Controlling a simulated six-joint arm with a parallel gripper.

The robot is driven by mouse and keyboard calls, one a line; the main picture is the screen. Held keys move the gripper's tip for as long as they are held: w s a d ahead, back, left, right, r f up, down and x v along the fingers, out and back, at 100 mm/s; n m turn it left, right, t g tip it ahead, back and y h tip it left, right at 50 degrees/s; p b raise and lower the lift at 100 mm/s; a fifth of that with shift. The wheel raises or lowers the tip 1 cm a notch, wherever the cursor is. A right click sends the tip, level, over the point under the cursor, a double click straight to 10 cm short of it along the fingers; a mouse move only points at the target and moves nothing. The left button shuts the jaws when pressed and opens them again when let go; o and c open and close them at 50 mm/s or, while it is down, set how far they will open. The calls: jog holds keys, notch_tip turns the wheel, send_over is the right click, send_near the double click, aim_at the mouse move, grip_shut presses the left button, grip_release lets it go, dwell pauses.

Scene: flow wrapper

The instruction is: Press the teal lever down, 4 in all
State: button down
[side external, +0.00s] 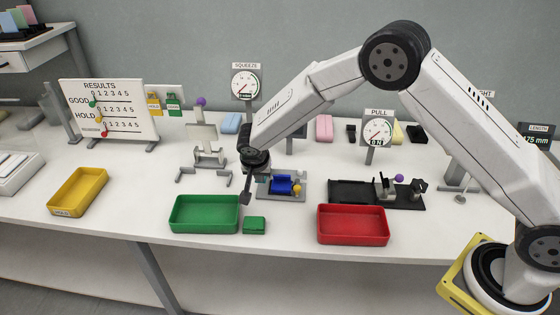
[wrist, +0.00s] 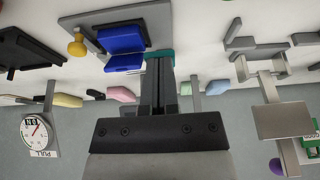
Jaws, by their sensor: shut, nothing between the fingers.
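The teal lever (wrist: 167,53) shows at the tips of my fingers in the wrist view, partly hidden behind them. It is on the grey fixture with the blue block (wrist: 122,40) and yellow knob (wrist: 77,46). In the side view this fixture (side external: 283,187) stands mid-table, just right of my gripper (side external: 246,198). My gripper points down, shut and empty, and also shows in the wrist view (wrist: 159,62). I cannot tell whether the fingertips touch the lever or how far down it is.
A green tray (side external: 205,229) and a small green block (side external: 254,225) lie in front of my gripper. A red tray (side external: 353,240) is to the right, a yellow tray (side external: 78,208) far left. A PULL gauge (side external: 377,131) and a black fixture (side external: 350,192) stand right.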

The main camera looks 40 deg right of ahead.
dwell(0.4)
jog(key=s+a+v, duration=0.1)
jog(key=v, duration=1.2)
jog(key=shift+f, duration=0.25)
dwell(1.1)
jog(key=w+d+r, duration=0.4)
jog(key=w, duration=0.1)
jog(key=shift+d+r, duration=0.35)
jog(key=shift+r, duration=0.05)
